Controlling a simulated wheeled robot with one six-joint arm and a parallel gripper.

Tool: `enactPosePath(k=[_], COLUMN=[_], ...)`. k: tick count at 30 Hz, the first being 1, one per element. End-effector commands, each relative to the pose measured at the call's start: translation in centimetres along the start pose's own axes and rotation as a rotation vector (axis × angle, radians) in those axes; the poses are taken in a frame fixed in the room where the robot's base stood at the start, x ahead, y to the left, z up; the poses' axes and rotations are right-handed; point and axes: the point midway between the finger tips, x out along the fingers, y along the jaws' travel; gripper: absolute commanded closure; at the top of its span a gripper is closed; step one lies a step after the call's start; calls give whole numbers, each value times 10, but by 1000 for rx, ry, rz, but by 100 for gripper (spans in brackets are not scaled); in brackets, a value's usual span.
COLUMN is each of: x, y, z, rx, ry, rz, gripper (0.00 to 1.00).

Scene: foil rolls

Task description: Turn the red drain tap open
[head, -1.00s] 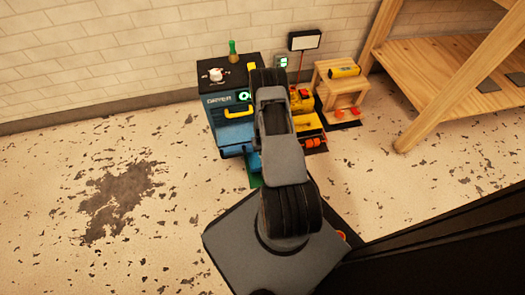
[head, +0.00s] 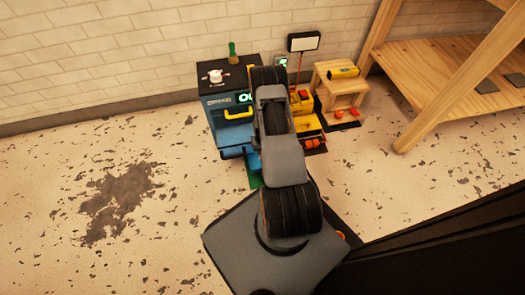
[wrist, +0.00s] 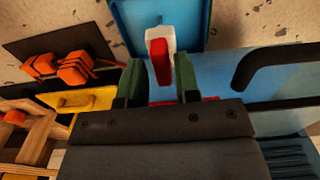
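In the wrist view the drain tap shows as a red lever (wrist: 160,63) on a pale end piece, in front of the blue machine. My gripper (wrist: 160,72) is open. Its two green fingers stand on either side of the red lever, with a visible gap at each side. In the head view the blue dryer (head: 230,137) stands against the wall area, with a yellow handle (head: 238,113) on its front. My arm hides the tap and my gripper there.
A yellow unit (head: 305,124) stands right of the dryer, behind my arm. A small wooden stand (head: 340,88) and a large wooden bench (head: 425,65) are farther right. Orange rolls (wrist: 72,68) lie on a dark mat. Floor on the left is clear.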

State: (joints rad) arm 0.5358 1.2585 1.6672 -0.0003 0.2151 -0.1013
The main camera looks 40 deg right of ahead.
Motion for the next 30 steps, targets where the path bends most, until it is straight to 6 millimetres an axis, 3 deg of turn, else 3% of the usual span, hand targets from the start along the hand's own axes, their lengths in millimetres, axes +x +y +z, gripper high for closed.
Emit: enactPosePath(k=[1, 6, 15, 21, 30], x=[-15, -52, -102, -118, -122], y=[0, 0, 0, 0, 0], z=[-1, 0, 0, 0, 0], rx=[0, 0, -1, -1, -1], ry=[2, 1, 1, 0, 0], rz=[0, 0, 0, 0, 0], gripper=[70, 70, 70, 70, 70])
